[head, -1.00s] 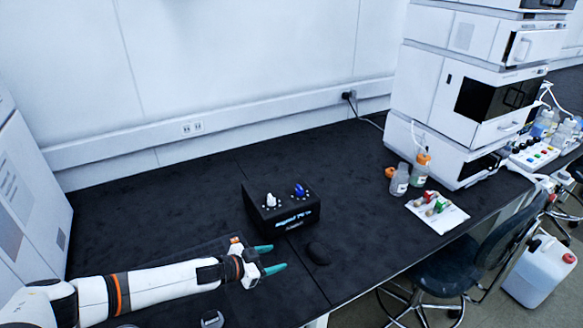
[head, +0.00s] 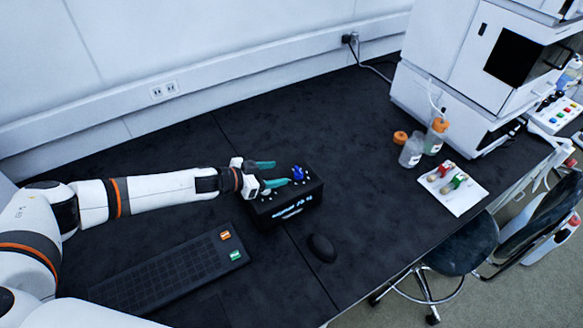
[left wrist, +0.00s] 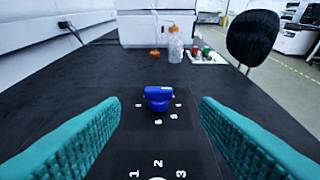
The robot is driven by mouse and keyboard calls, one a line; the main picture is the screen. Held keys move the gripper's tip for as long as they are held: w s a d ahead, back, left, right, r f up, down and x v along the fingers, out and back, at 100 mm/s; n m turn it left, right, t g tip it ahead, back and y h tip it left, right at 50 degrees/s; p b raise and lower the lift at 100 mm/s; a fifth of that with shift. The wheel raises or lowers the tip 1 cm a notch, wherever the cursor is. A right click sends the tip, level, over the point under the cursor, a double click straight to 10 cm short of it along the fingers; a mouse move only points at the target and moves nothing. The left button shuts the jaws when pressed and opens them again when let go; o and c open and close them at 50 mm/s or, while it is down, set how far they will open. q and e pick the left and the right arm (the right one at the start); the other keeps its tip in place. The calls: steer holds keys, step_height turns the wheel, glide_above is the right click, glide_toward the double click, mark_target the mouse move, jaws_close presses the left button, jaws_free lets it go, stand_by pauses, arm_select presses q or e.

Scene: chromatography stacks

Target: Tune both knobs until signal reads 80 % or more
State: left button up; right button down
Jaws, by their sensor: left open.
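A black box (head: 308,205) stands on the dark bench, with a lit blue signal display on its front face; its figure is too small to read surely. The blue knob (head: 298,173) is on top at the right and shows upright in the left wrist view (left wrist: 158,98), with printed numbers around it. The white knob is hidden by my gripper in the head view; only a sliver shows at the bottom edge of the left wrist view. My left gripper (head: 271,174) is open, its teal fingers over the box's left part, apart from the blue knob. My right gripper is not in view.
A black gridded rack (head: 165,272) with orange and green labels lies in front of my left arm. A dark rounded object (head: 321,248) sits right of the box. Bottles (head: 411,151) and a white tray (head: 462,193) stand farther right. The bench behind the box is clear.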

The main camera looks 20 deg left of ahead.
mark_target(296, 169)
arm_select(q)
steer(key=x, duration=0.6)
steer(key=shift+w+f, duration=0.1)
steer(key=shift+w+d+f, duration=0.1)
steer(key=shift+w+d, duration=0.15)
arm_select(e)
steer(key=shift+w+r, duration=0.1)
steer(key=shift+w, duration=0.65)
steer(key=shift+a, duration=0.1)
arm_select(q)
steer(key=c, duration=1)
steer(key=shift+w+a+f+m+g+h+b, duration=0.15)
steer(key=shift+w+m+g+h+b, duration=0.1)
steer(key=shift+m+g+h+b, duration=0.4)
steer(key=m+g+b, duration=0.2)
steer(key=b, duration=0.2)
steer(key=m+g+h+b, duration=0.1)
steer(key=m+g+b, duration=0.1)
steer(key=b, duration=0.3)
steer(key=w+m+g+h+b, duration=0.1)
steer(key=m+g+b, duration=0.2)
steer(key=b, duration=0.2)
steer(key=shift+a+f+h, duration=0.2)
steer(key=shift+a+h, duration=0.05)
steer(key=shift+w+r+m+g+b, duration=0.1)
steer(key=shift+r+m+g+b, duration=0.15)
steer(key=shift+g+b, duration=0.45)
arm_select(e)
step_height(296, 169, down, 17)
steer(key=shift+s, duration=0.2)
